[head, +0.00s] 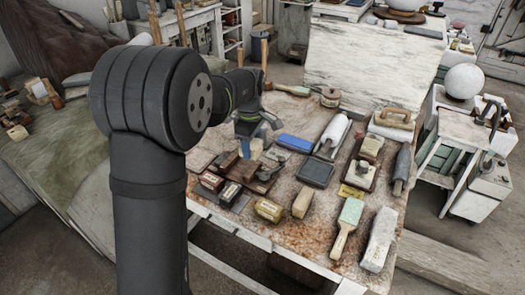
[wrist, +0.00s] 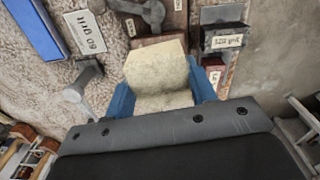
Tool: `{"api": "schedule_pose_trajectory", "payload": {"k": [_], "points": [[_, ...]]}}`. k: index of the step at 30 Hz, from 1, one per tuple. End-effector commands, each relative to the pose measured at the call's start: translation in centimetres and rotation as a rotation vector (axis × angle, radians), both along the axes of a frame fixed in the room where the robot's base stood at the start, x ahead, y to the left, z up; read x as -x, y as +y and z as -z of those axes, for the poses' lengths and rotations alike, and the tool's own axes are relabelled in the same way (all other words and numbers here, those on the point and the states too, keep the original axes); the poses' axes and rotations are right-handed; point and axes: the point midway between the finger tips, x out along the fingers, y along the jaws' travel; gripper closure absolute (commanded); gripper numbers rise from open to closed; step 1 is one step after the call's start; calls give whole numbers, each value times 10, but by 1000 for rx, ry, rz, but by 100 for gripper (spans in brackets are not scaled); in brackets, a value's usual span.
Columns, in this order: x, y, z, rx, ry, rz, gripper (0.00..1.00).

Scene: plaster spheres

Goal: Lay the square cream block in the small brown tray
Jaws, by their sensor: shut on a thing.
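My gripper (head: 247,148) is over the left part of the worktable. Its blue fingers are shut on the square cream block (head: 256,150). In the wrist view my gripper (wrist: 162,92) has one blue finger on each side of the cream block (wrist: 157,68), which looks pale and slightly worn. A low brown tray-like piece (head: 262,186) lies just below and in front of the block in the head view. The arm and block hide part of that area, so I cannot tell whether the block touches anything beneath.
Close by are small labelled blocks (head: 229,193), a blue box (head: 295,142) and a dark grey slab (head: 315,173). A yellow block (head: 268,210), a brush (head: 346,226) and a white block (head: 379,239) lie nearer the front edge. The table is crowded.

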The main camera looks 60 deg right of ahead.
Motion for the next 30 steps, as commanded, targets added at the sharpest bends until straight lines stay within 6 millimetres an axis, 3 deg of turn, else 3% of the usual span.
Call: {"api": "schedule_pose_trajectory", "payload": {"k": [1, 6, 9, 13, 19, 30], "points": [[-28, -1, 4, 0, 0, -51, 81], [-109, 2, 15, 0, 0, -201, 81], [-150, 8, 22, 1, 0, -274, 81], [-188, 18, 28, 0, 0, -345, 81], [-214, 25, 33, 0, 0, -392, 81], [-216, 26, 33, 1, 0, -395, 81]]}}
